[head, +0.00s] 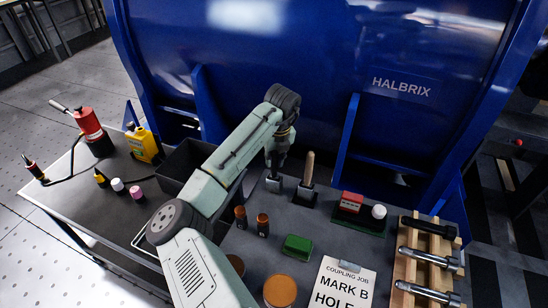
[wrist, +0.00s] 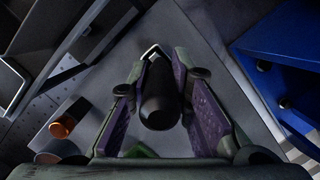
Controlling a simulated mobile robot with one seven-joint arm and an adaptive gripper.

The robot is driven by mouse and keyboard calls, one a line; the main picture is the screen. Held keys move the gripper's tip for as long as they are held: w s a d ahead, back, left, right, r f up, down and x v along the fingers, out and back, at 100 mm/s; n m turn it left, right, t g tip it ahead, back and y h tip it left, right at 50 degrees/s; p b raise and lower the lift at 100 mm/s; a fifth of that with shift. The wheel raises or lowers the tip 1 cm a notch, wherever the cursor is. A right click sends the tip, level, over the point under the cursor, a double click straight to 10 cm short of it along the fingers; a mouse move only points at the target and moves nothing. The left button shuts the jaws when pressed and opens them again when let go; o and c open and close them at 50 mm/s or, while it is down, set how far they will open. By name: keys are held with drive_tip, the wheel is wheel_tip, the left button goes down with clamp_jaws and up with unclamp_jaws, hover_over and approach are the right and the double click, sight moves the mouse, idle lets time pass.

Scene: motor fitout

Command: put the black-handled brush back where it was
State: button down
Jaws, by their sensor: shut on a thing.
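My gripper (head: 276,165) points down at the back of the grey bench top, in front of the blue machine. In the wrist view its purple-padded fingers (wrist: 163,105) are shut on the black-handled brush (wrist: 159,98), whose rounded black handle end faces the camera. In the head view the fingers largely hide the brush. A dark block (head: 273,184) shows just below the fingers; I cannot tell whether it is the brush's own head or a holder. Beside it on the right stands a wooden-handled brush (head: 308,168), upright in a similar dark block (head: 305,194).
A red block (head: 351,202) and a white-capped item (head: 379,212) sit to the right on a green tray. A wooden tool rack (head: 423,268) is at right; a black bin (head: 184,160) is at left.

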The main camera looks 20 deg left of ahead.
drive_tip(key=c, duration=1.5)
unclamp_jaws()
drive_tip(key=shift+o, duration=0.2)
